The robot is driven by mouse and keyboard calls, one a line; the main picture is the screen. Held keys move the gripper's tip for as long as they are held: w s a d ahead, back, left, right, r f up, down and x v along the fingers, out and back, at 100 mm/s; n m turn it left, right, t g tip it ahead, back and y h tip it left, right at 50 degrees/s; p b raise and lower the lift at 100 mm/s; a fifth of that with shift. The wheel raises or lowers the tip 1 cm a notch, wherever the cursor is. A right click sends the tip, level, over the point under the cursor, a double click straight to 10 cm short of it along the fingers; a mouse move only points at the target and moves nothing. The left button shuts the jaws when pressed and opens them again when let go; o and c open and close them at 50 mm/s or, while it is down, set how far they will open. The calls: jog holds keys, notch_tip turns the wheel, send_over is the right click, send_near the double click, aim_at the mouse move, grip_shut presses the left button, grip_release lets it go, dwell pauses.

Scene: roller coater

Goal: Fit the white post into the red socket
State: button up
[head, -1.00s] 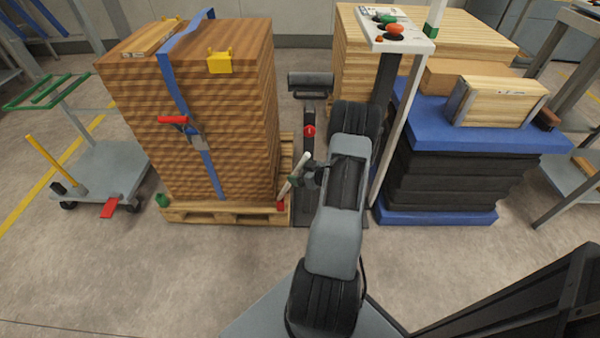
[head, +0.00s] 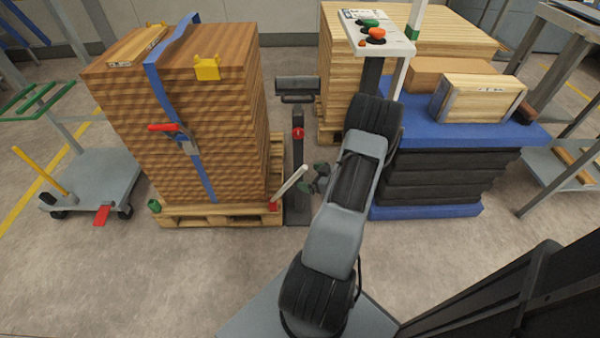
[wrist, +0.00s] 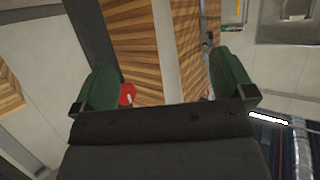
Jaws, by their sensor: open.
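The white post (head: 289,185) leans up and to the right at the front right corner of the pallet under the brown stack. Its lower end meets the red socket (head: 273,206); I cannot tell how deep it sits. My gripper (head: 318,180) is just right of the post, apart from it. In the wrist view its green fingers (wrist: 168,85) are spread wide with nothing held between them. A red round piece (wrist: 127,94) shows beside the left finger there; I cannot tell whether it is the socket.
The strapped brown stack (head: 190,110) stands on a wooden pallet (head: 220,217) left of my arm. A black pallet-jack-like post (head: 298,150) stands behind the gripper. A blue-topped black stack (head: 440,170) is close on the right. The floor in front of the pallet is clear.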

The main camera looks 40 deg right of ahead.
jog(key=shift+p+v, duration=0.35)
jog(key=shift+v, duration=1.7)
